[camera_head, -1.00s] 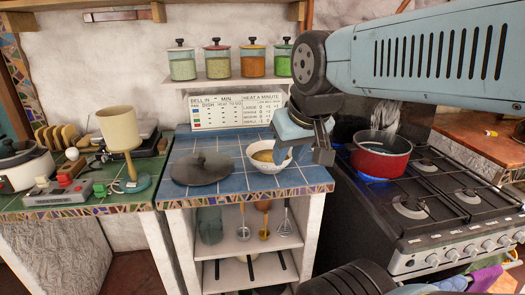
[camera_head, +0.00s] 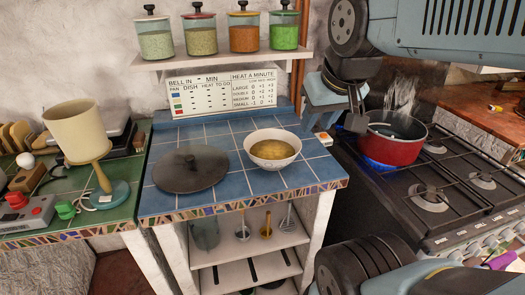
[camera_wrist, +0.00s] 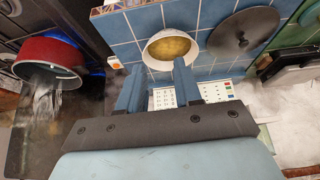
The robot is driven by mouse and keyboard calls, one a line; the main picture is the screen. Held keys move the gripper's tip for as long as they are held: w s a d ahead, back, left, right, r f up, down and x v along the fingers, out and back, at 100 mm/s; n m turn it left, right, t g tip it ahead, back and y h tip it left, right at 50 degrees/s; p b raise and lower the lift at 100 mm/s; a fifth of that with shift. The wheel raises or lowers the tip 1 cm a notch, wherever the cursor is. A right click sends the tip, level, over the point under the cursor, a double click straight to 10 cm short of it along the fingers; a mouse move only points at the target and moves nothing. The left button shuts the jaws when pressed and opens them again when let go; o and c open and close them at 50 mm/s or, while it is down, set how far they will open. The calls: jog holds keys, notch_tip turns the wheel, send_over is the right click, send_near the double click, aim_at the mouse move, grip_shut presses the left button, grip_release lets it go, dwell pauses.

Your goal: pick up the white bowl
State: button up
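The white bowl (camera_head: 272,164) stands upright on the blue tiled counter (camera_head: 225,198) and holds something yellow. It shows whole in the head view. In the wrist view the bowl (camera_wrist: 150,52) lies just beyond the fingertips, its lower edge partly covered by a finger. My gripper (camera_head: 338,112) is to the right of the bowl and apart from it in the head view. In the wrist view my gripper (camera_wrist: 158,66) has its two blue fingers spread with nothing between them.
A dark lid (camera_head: 190,172) lies left of the bowl. A red pot (camera_head: 392,152) sits on the lit stove to the right. A shelf with glass jars (camera_head: 242,52) hangs above the counter's back. A beige lamp (camera_head: 78,132) stands at left. The counter's front left is bare.

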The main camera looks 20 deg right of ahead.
jog(key=w+a+f+m+g+h, duration=0.25)
jog(key=w+a+m, duration=0.35)
jog(key=m, duration=0.6)
jog(key=w+a+f+m+g+h, duration=0.1)
jog(key=w+a+f+m, duration=0.3)
jog(key=w+m, duration=0.6)
jog(key=w+a+f+m+g+h, duration=0.15)
jog(key=w+a+f+m, duration=0.35)
jog(key=m, duration=0.8)
jog(key=shift+n+h, duration=0.3)
jog(key=shift+h, duration=0.1)
jog(key=shift+w+x, duration=0.15)
jog(key=shift+x, duration=1.95)
jog(key=shift+w+x, duration=0.15)
jog(key=shift+x, duration=2)
jog(key=shift+w+x, duration=0.2)
jog(key=shift+x, duration=1.9)
jog(key=shift+a, duration=0.1)
